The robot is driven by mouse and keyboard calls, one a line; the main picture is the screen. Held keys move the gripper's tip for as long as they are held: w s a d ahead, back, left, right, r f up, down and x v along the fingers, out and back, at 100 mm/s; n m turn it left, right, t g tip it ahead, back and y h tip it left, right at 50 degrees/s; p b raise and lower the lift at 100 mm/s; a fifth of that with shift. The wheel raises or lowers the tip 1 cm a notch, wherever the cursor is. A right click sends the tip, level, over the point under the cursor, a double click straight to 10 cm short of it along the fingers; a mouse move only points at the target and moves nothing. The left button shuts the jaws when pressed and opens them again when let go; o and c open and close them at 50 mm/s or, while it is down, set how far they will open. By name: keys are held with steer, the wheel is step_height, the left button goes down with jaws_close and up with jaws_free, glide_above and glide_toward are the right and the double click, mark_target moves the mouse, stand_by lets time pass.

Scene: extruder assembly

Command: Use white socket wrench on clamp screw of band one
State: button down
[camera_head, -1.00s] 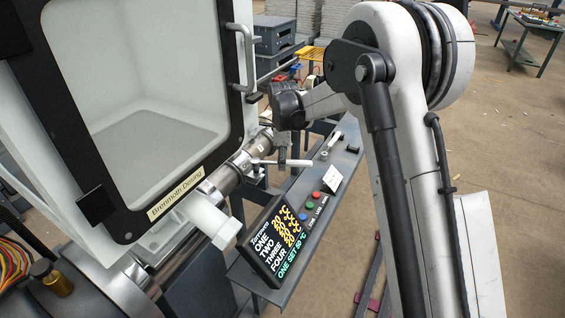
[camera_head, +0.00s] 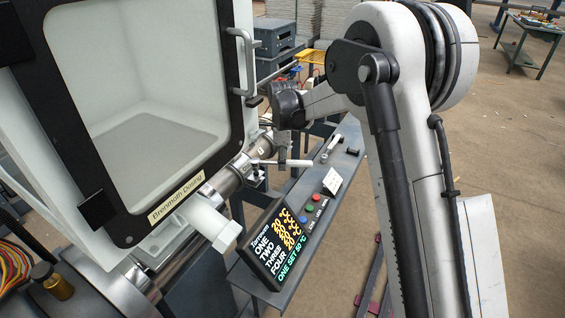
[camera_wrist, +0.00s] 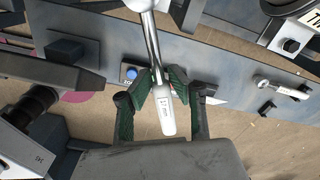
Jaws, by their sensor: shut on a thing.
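The white socket wrench (camera_wrist: 166,112) is between the green-padded fingers of my gripper (camera_wrist: 165,90) in the wrist view. Its metal shaft runs up to a round head at the top edge. In the head view my gripper (camera_head: 283,156) holds the white wrench (camera_head: 296,163) roughly level beside the metal barrel (camera_head: 232,180). The wrench's left end is close to the barrel and its bands. I cannot tell which band is band one, or whether the socket is seated on a clamp screw.
A second wrench (camera_head: 331,148) lies on the narrow grey shelf (camera_head: 258,287); it also shows in the wrist view (camera_wrist: 282,88). The temperature display (camera_head: 274,243) and coloured buttons (camera_head: 310,208) stand on the shelf. The large framed door (camera_head: 60,130) is left of my arm.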

steer(key=shift+r+p, duration=1)
steer(key=shift+r, duration=1.45)
